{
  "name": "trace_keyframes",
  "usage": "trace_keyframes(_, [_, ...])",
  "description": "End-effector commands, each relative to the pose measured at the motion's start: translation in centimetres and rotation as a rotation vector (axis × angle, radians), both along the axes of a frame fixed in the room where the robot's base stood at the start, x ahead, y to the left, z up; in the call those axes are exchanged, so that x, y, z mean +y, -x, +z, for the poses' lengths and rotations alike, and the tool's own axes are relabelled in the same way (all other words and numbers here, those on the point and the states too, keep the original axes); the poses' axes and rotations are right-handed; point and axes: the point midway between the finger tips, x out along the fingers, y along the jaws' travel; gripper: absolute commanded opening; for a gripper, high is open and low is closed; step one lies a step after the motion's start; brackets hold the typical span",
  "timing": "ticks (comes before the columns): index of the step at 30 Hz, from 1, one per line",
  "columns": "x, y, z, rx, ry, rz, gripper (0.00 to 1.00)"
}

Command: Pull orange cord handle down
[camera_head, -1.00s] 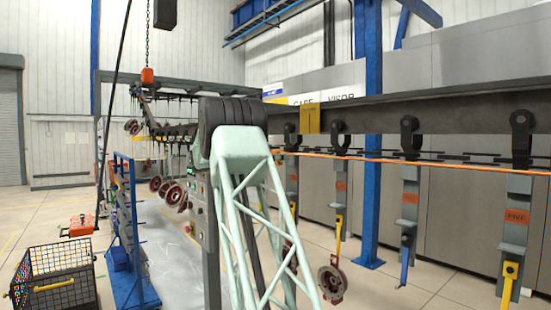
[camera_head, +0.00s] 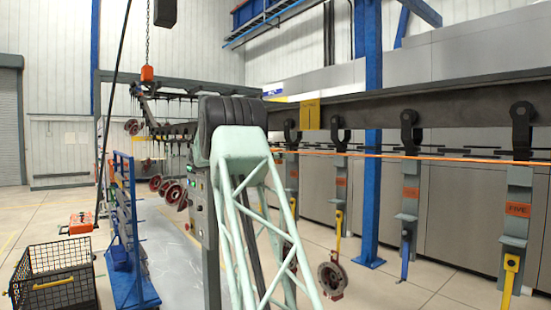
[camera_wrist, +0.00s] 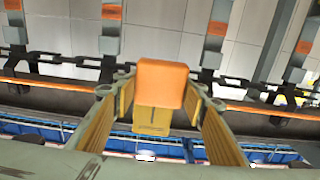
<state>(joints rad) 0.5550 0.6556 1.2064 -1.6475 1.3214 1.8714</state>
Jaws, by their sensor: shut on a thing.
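An orange block-shaped handle (camera_wrist: 162,84) sits between the two ribbed yellow fingers of my gripper (camera_wrist: 162,108) in the wrist view. My gripper is shut on it. The orange cord (camera_wrist: 252,107) runs across the wrist view on both sides of the handle. In the head view the orange cord (camera_head: 440,157) stretches along below the dark overhead rail (camera_head: 450,95). My gripper and the handle do not show in the head view.
A yellow plate (camera_head: 311,114) is on the rail. Several grey hangers with orange labels (camera_head: 517,210) hang below it. A blue post (camera_head: 368,200) stands behind. A black wire basket (camera_head: 52,283) and a blue rack (camera_head: 130,240) stand at left, with open floor around.

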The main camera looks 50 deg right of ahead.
Motion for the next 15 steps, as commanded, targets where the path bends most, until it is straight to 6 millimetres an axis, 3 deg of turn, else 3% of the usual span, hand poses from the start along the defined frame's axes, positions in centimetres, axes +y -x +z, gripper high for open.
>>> trace_keyframes(15, [0.0, 0.0, -2.2, 0.0, -0.001, 0.0, 0.2])
